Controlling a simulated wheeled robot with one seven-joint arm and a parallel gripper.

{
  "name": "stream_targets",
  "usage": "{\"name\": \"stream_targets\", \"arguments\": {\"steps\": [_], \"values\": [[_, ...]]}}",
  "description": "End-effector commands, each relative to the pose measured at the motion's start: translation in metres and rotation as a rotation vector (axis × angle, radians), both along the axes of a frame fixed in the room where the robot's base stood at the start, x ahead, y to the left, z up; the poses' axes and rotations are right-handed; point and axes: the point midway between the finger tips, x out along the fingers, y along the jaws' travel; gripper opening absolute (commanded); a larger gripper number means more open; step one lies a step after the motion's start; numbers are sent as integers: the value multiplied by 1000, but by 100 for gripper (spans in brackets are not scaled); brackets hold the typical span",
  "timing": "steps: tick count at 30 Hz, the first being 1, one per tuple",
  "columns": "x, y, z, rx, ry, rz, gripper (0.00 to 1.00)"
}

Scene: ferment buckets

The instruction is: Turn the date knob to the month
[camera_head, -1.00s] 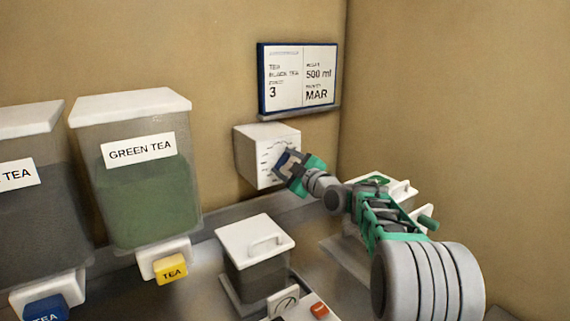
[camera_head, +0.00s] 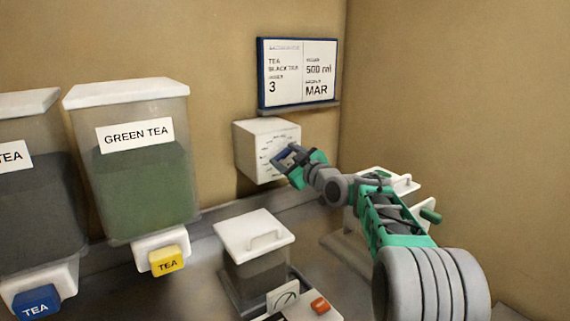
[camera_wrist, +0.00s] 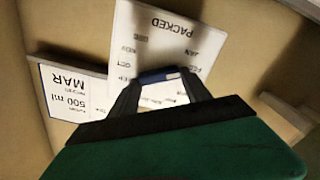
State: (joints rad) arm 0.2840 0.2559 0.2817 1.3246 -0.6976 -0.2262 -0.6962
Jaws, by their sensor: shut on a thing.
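The date box (camera_head: 262,140) is a white wall-mounted box with month marks on its front face. In the wrist view its face (camera_wrist: 160,40) reads PACKED, with month names in a ring. My gripper (camera_head: 282,161) is at this face, shut on the blue date knob (camera_wrist: 158,76). The fingers hide part of the knob and some months, so I cannot tell which month it points to. The sign (camera_head: 298,74) above the box shows BLACK TEA, 3, 500 ml and MAR; part of it also shows in the wrist view (camera_wrist: 75,92).
A green tea bucket (camera_head: 145,170) with a yellow TEA tap tag (camera_head: 167,262) stands left, beside another bucket (camera_head: 35,200) with a blue tag. A lidded container (camera_head: 255,250) and a scale with an orange button (camera_head: 320,306) sit in front. White-lidded items stand behind my arm.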

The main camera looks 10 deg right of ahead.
Motion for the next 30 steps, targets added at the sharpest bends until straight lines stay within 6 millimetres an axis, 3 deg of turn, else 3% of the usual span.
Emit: {"name": "stream_targets", "arguments": {"steps": [15,30], "values": [[1,-2,-1,386,161,0,16],[1,-3,0,512,213,0,16]]}}
